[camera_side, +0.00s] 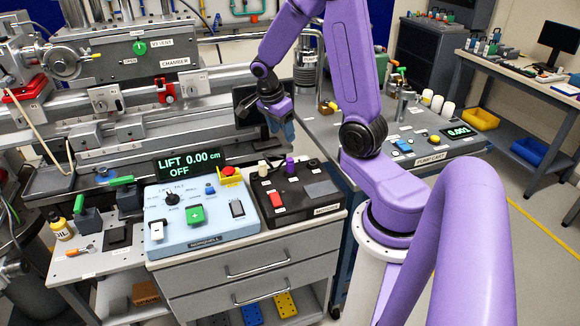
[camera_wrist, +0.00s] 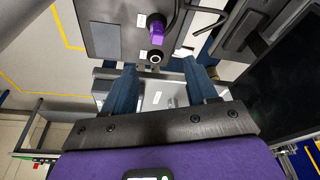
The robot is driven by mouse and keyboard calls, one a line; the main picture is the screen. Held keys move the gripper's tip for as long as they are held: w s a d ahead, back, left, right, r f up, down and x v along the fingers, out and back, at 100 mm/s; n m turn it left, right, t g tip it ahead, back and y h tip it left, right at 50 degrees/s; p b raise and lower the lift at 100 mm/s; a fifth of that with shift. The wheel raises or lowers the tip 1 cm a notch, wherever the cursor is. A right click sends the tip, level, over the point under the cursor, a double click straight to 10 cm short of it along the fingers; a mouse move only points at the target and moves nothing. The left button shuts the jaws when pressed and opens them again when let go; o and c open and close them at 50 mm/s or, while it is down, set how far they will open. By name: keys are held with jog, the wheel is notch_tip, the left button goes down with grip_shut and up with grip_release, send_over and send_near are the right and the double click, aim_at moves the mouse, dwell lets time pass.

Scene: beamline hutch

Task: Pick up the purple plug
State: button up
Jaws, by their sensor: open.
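The purple plug (camera_side: 289,164) stands upright on a black box (camera_side: 300,208) at the middle of the work area, between a beige plug (camera_side: 263,168) and a dark round part. In the wrist view the purple plug (camera_wrist: 157,29) is near the top centre, beyond the fingertips, on a dark panel beside a black ring-shaped socket (camera_wrist: 155,57). My gripper (camera_side: 282,133) is above and behind the black box in the side view, apart from the plug. In the wrist view my gripper (camera_wrist: 159,68) has its two blue fingers spread, with nothing held between them.
A light blue lift control box (camera_side: 225,228) stands left of the black box. A red switch (camera_side: 276,200) rises from the black box. The pump cart (camera_side: 415,147) is to the right, and a steel chamber rig (camera_side: 160,68) is behind. A dark cable (camera_wrist: 178,17) runs near the plug.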

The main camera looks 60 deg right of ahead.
aim_at(289, 159)
jog(key=x, duration=0.7)
jog(key=shift+f, duration=0.2)
jog(key=shift+a+x, duration=0.15)
jog(key=shift+x, duration=1.15)
jog(key=shift+a+x, duration=0.15)
jog(key=shift+x, duration=1.15)
grip_shut()
